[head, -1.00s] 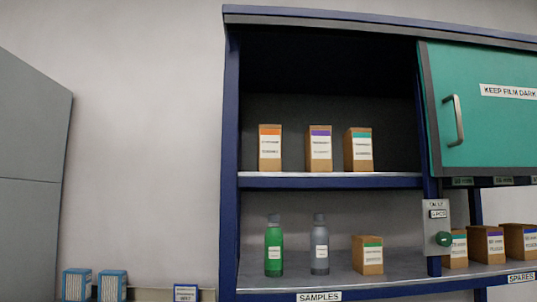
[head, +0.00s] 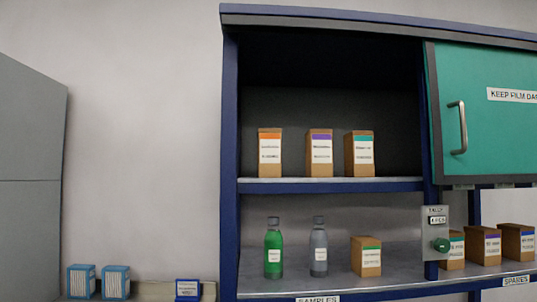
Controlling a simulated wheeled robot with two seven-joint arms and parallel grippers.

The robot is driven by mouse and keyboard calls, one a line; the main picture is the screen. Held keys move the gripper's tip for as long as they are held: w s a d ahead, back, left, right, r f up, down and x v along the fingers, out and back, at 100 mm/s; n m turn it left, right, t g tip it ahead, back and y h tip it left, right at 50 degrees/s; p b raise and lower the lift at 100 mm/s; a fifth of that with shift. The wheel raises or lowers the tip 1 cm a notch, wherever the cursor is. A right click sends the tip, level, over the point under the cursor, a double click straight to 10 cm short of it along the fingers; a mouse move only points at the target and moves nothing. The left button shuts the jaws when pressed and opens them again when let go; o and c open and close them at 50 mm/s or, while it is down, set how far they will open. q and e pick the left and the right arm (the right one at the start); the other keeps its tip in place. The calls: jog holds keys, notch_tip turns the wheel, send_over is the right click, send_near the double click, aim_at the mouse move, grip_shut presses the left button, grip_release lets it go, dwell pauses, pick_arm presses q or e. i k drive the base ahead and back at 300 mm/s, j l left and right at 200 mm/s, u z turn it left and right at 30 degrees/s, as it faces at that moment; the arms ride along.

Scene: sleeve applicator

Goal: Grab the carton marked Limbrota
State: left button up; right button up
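Three brown cartons stand upright on the upper shelf: one with an orange band (head: 270,153), one with a purple band (head: 319,153) and one with a teal band (head: 360,154). A shorter carton with a green band (head: 366,257) stands on the lower shelf. Several more brown cartons, such as one with a purple band (head: 484,244), stand at the lower right. The printing on all the labels is too small to read, so I cannot tell which is Limbrota. Neither of my grippers is in view.
A green bottle (head: 273,248) and a grey bottle (head: 318,247) stand on the lower shelf. A teal door (head: 490,120) covers the upper right. A tally box (head: 436,230) is on the post. Blue boxes (head: 115,282) sit at lower left.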

aim_at(270, 140)
jog(key=i+l+u, duration=0.15)
jog(key=l, duration=0.25)
jog(key=i+l+u, duration=0.15)
jog(key=l, duration=0.3)
jog(key=i+l+u, duration=0.2)
jog(key=l, duration=0.25)
jog(key=i+l+u, duration=0.15)
jog(key=l, duration=0.3)
jog(key=l+u, duration=0.15)
jog(key=l, duration=0.35)
